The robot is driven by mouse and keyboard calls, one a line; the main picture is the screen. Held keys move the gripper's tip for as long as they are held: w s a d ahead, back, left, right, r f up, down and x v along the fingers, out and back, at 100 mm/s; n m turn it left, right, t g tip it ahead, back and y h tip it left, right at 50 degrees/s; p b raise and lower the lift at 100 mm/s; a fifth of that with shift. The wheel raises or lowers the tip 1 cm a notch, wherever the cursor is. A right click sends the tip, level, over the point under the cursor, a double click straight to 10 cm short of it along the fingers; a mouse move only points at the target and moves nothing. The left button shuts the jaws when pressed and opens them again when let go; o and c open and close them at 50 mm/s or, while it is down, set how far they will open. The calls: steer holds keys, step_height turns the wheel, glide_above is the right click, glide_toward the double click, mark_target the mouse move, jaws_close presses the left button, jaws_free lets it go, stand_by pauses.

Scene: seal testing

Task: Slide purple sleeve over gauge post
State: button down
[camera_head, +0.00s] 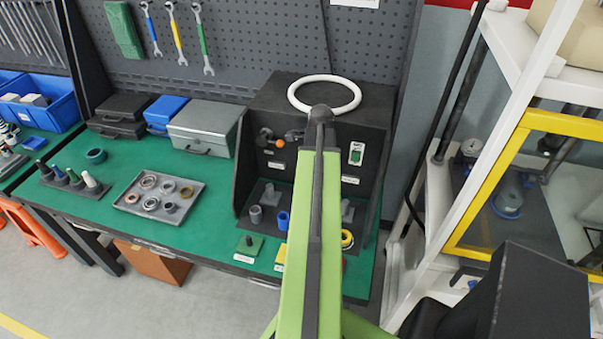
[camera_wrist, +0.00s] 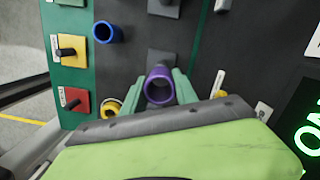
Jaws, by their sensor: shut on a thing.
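The purple sleeve (camera_wrist: 148,88) is a short open tube. My gripper (camera_wrist: 160,86) is shut on it, with a green finger on each side, and its open end faces the wrist camera. In the head view the sleeve and my fingers are hidden behind my green arm. Grey posts on dark plates stand in the test bay, one left of my arm (camera_head: 270,190) and one right of it (camera_head: 347,210). I cannot tell which is the gauge post. In the wrist view a grey plate (camera_wrist: 160,57) lies just above the sleeve. I cannot tell whether the sleeve touches any post.
A blue sleeve (camera_wrist: 107,32) stands near my gripper. Green (camera_head: 249,244), yellow (camera_wrist: 68,50) and red (camera_wrist: 75,100) plates with dark pegs line the front edge. A yellow ring (camera_head: 347,238) is right of my arm. A grey tray (camera_head: 124,201) of rings lies left.

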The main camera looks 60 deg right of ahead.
steer(key=f+b, duration=0.3)
steer(key=f, duration=0.1)
steer(key=shift+w+a+b, duration=0.15)
steer(key=shift+w+b, duration=0.15)
steer(key=shift+b, duration=0.1)
steer(key=shift+s, duration=0.1)
steer(key=shift+f, duration=0.15)
stand_by(0.6)
steer(key=shift+f+b, duration=0.35)
steer(key=shift+b, duration=0.1)
steer(key=c, duration=0.9)
jaws_free()
steer(key=shift+r, duration=0.1)
